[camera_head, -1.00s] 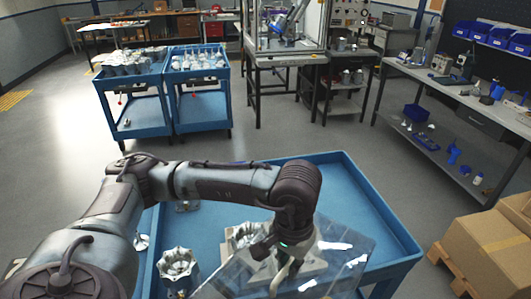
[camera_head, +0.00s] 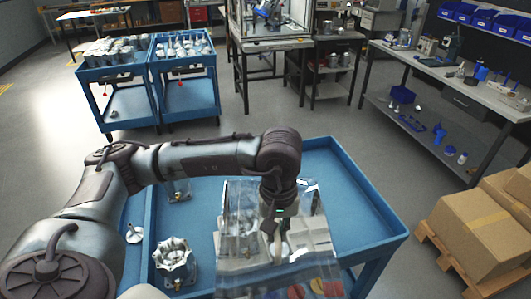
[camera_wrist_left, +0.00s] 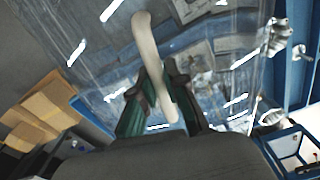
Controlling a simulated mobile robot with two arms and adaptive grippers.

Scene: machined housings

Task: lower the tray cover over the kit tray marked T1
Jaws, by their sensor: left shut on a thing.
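The tray cover (camera_head: 316,238) is a clear, glossy box in the lower middle of the head view. My left gripper (camera_head: 277,222) is over it, shut on its pale bar handle, which shows in the left wrist view (camera_wrist_left: 147,50) between the fingers (camera_wrist_left: 160,92). The cover appears raised above the blue cart top. Through it I see a pale grey plate or tray and a metal housing (camera_head: 238,238), blurred by reflections. I cannot read a T1 mark. My right gripper is not in view.
The blue cart (camera_head: 345,190) has a raised rim and bare room right of the cover. A metal housing (camera_head: 175,262) stands left of the cover, another piece (camera_head: 178,190) behind. Cardboard boxes (camera_head: 478,235) stand on a pallet at right.

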